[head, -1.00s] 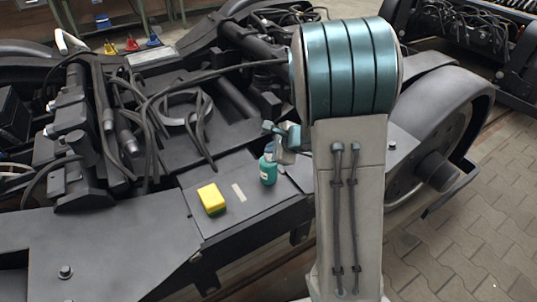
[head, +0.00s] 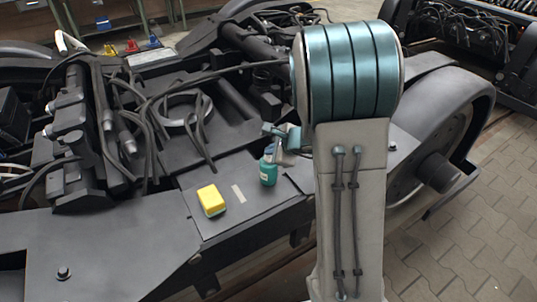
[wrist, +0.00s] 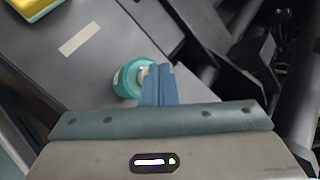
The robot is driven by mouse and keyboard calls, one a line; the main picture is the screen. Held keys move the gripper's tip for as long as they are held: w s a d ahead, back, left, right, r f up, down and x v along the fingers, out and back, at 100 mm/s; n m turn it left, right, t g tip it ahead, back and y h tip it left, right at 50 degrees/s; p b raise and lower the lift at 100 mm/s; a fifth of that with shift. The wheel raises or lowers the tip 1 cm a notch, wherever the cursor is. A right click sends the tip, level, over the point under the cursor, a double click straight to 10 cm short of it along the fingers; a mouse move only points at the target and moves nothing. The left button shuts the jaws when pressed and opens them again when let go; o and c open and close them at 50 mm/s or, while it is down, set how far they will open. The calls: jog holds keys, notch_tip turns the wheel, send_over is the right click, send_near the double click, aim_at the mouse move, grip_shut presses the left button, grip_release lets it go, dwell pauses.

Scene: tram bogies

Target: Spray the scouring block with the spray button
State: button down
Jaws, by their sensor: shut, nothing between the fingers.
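The yellow scouring block (head: 211,200), with a green lower layer, lies on the flat dark plate of the bogie. It also shows in the top left corner of the wrist view (wrist: 32,6). The teal spray bottle (head: 268,173) stands upright on the same plate, to the right of the block. In the wrist view the bottle (wrist: 125,82) is seen from above. My gripper (wrist: 157,70) is shut and empty, its blue fingers over the right part of the bottle's top. Whether the fingertips touch the spray button cannot be told; they partly hide the top.
A pale strip (head: 239,193) is on the plate between block and bottle. Black hoses and cables (head: 190,120) lie behind the plate. A large wheel (head: 440,150) stands at the right. Small coloured items (head: 131,45) sit far back left.

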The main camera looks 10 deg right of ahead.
jog(key=shift+r+p, duration=0.55)
jog(key=shift+r, duration=0.35)
notch_tip(320, 180, up, 5)
jog(key=p, duration=0.4)
jog(key=shift+r, duration=0.1)
dwell(0.4)
